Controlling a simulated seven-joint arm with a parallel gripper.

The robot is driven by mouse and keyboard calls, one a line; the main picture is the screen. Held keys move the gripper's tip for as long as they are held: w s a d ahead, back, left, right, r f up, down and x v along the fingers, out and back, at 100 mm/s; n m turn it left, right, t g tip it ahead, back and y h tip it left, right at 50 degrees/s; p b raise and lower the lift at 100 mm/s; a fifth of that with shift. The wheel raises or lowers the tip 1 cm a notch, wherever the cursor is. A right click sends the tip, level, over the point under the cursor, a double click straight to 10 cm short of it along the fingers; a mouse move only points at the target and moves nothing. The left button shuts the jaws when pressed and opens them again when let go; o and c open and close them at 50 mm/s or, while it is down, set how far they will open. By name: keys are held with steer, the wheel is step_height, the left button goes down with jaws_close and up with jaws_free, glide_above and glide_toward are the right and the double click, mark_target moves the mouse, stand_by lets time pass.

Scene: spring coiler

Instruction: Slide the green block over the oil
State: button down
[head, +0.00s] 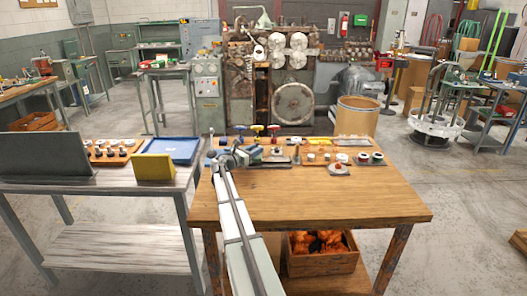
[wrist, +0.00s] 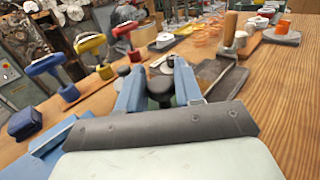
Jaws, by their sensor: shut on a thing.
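My gripper (head: 243,156) is low over the wooden table near its back left part. In the wrist view my gripper (wrist: 160,82) has its two blue fingers on either side of a dark piece with a rounded black top. Dark green shows low between the fingers, so this looks like the green block (wrist: 160,101); its base is hidden. Just right of the fingers lies a dark flat plate (wrist: 217,82) with a lighter, shiny strip. I cannot tell for sure whether that is the oil.
Blue (wrist: 45,64), yellow (wrist: 90,43) and red (wrist: 125,29) handled tools stand left of my gripper. A wooden-handled piece (wrist: 230,30), copper-coloured springs (wrist: 203,30) and small cups lie beyond and right. The table's front half (head: 330,200) is clear.

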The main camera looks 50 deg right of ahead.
steer(key=shift+w+a, duration=0.2)
steer(key=c, duration=1)
jaws_free()
steer(key=shift+w, duration=0.1)
steer(key=shift+c, duration=0.2)
steer(key=shift+o, duration=0.6)
steer(key=a, duration=1.3)
steer(key=shift+a, duration=0.4)
steer(key=shift+a, duration=0.1)
